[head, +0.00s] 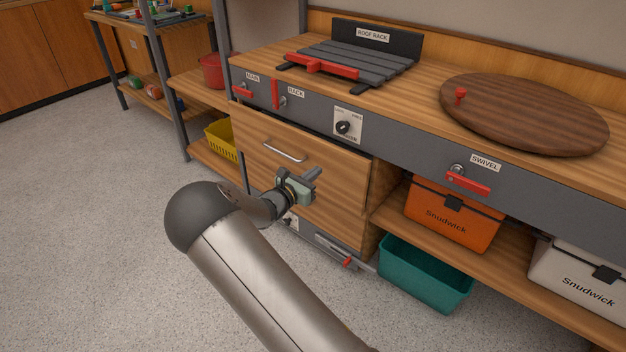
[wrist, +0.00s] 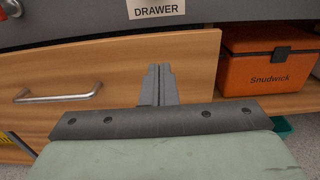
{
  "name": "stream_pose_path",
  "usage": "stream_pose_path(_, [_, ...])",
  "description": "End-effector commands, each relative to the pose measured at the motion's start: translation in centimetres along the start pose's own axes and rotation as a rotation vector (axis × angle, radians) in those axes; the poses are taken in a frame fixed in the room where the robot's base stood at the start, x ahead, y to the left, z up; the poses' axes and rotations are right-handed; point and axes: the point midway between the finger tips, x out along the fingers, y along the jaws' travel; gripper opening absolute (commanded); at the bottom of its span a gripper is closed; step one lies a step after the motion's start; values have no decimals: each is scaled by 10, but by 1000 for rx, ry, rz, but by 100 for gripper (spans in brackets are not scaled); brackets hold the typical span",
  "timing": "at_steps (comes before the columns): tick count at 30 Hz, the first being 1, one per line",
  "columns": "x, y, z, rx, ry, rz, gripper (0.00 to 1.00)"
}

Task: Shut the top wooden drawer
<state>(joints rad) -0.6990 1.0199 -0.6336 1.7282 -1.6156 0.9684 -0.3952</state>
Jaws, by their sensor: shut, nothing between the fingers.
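The top wooden drawer (head: 335,165) is under the grey control strip of the bench. Its front stands out from the cabinet, with a dark gap along its upper edge. Its metal bar handle (head: 285,150) is left of my gripper. My gripper (head: 314,173) is shut and empty, in front of the drawer's lower middle to right part in the head view. In the wrist view my shut fingers (wrist: 160,70) point at the drawer front (wrist: 120,65), right of the handle (wrist: 58,96). I cannot tell whether the fingertips touch the wood. My arm hides part of the lower front.
An orange box (head: 455,213) and a teal bin (head: 425,272) are right of the drawer. A yellow basket (head: 222,138) is to its left. A knob (head: 343,128) and red levers (head: 468,181) stick out of the strip above. The floor in front is clear.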

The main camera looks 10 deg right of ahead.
Motion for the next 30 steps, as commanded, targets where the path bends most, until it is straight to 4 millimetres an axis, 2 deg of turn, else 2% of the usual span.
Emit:
stream_pose_path(1, [13,-2,-3,1,-2,-4,0])
stream_pose_path(6, [49,-1,-3,0,-1,-3,0])
stream_pose_path(13, [84,-1,-2,0,-2,-2,0])
stream_pose_path(19, [96,0,-1,-1,0,0,0])
stream_pose_path(30, [96,3,0,-1,-1,5,0])
